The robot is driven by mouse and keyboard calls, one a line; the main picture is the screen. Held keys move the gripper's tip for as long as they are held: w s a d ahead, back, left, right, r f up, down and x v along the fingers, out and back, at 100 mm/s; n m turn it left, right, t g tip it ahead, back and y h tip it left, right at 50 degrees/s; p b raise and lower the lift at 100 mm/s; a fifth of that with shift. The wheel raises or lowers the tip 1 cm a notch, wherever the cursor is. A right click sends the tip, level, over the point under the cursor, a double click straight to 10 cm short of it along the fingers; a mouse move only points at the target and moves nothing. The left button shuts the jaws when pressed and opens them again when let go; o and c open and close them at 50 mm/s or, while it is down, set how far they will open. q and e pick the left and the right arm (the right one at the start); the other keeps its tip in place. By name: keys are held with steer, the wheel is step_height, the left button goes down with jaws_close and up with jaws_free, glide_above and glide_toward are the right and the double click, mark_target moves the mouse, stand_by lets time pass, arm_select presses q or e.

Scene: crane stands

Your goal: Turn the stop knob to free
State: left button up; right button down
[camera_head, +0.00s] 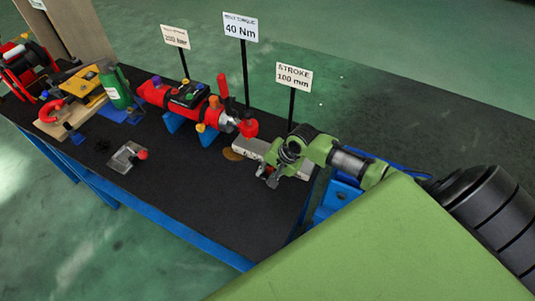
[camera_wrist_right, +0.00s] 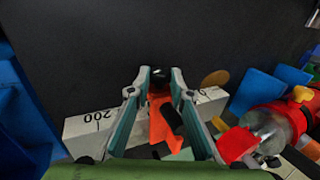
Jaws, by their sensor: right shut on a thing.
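My right gripper (camera_head: 268,177) is at the light grey scale bar (camera_head: 250,147) at the right end of the bench. In the right wrist view, the fingertips of the right gripper (camera_wrist_right: 160,76) are closed around a small dark knob (camera_wrist_right: 160,74), seemingly the stop knob. An orange piece (camera_wrist_right: 161,122) with a dark block on it lies between the fingers, across the scale bar (camera_wrist_right: 98,118) with its "200" mark. The knob's pointer and any free or locked marking cannot be made out. My left gripper is not in view.
A red tool unit (camera_head: 180,98) on blue supports stands left of the bar, its red end close by. A "STROKE 100 mm" sign (camera_head: 294,77) stands behind. A small metal bracket (camera_head: 126,157) lies farther left. The black bench top (camera_head: 205,190) in front is clear.

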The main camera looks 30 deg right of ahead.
steer(key=shift+w+a+r+g+h+p, duration=0.25)
steer(key=shift+r+g+h+p, duration=0.2)
steer(key=shift+g+p, duration=0.5)
steer(key=shift+w+g+h+p, duration=0.1)
steer(key=shift+g+h+p, duration=0.2)
steer(key=shift+p, duration=0.25)
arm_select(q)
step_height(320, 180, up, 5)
arm_select(e)
steer(key=shift+w+a+f+g+h, duration=0.15)
steer(key=shift+f+g+h, duration=0.15)
steer(key=shift+g, duration=0.45)
steer(key=shift+g+h, duration=0.35)
steer(key=shift+g, duration=0.15)
steer(key=g+h+b, duration=0.1)
steer(key=b, duration=0.3)
steer(key=g+h+b, duration=0.1)
steer(key=g+b, duration=0.1)
steer(key=b, duration=0.3)
steer(key=w+f+g+h+b, duration=0.1)
steer(key=g+b, duration=0.1)
steer(key=b, duration=0.3)
steer(key=shift+a, duration=0.2)
arm_select(q)
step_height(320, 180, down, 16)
steer(key=b, duration=0.2)
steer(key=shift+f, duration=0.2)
arm_select(e)
steer(key=shift+r+g, duration=0.15)
steer(key=shift+g, duration=0.35)
